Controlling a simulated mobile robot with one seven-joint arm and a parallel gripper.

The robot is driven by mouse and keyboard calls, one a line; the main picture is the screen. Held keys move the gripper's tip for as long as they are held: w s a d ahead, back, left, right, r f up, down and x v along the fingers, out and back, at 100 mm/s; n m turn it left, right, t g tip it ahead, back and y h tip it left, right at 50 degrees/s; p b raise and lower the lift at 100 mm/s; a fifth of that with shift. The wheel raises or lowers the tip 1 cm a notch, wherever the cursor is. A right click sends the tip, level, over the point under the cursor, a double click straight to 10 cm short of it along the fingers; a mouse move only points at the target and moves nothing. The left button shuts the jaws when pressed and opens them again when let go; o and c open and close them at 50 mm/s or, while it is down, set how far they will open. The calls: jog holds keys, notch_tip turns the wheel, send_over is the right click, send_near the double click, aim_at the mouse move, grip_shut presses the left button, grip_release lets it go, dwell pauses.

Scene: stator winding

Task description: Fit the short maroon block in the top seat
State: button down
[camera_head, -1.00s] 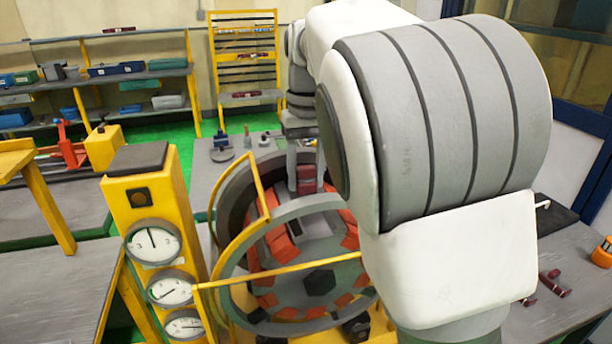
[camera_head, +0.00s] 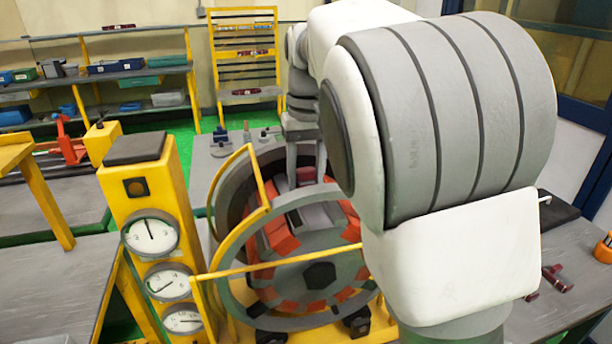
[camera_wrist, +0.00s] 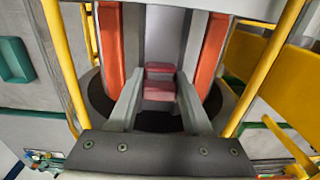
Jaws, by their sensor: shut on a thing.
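My gripper (camera_wrist: 160,80) is shut on the short maroon block (camera_wrist: 158,91), which sits between its two grey fingers in the wrist view. The block has a stepped look. In the head view my gripper (camera_head: 306,168) points down at the top of the round stator (camera_head: 228,293), and the block (camera_head: 306,176) shows as a small maroon patch between the fingers. The top seat (camera_head: 318,213) appears as a pale gap between orange coil blocks. In the wrist view the block lies in line with the grey channel (camera_wrist: 166,35) between two orange bars. Contact with the seat cannot be told.
A yellow guard bar (camera_head: 262,190) curves close to the left of my gripper. A yellow pillar with dials (camera_head: 150,190) stands left of the stator. Other maroon pieces (camera_head: 556,278) lie on the right bench. Shelves stand at the back.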

aim_at(309, 170)
jog(key=shift+c, duration=1.4)
grip_release()
jog(key=shift+s+f, duration=0.1)
jog(key=shift+d, duration=0.1)
notch_tip(309, 170, up, 18)
jog(key=p, duration=0.3)
jog(key=shift+d+f+p, duration=0.15)
jog(key=shift+f+p, duration=0.1)
jog(key=shift+p, duration=0.05)
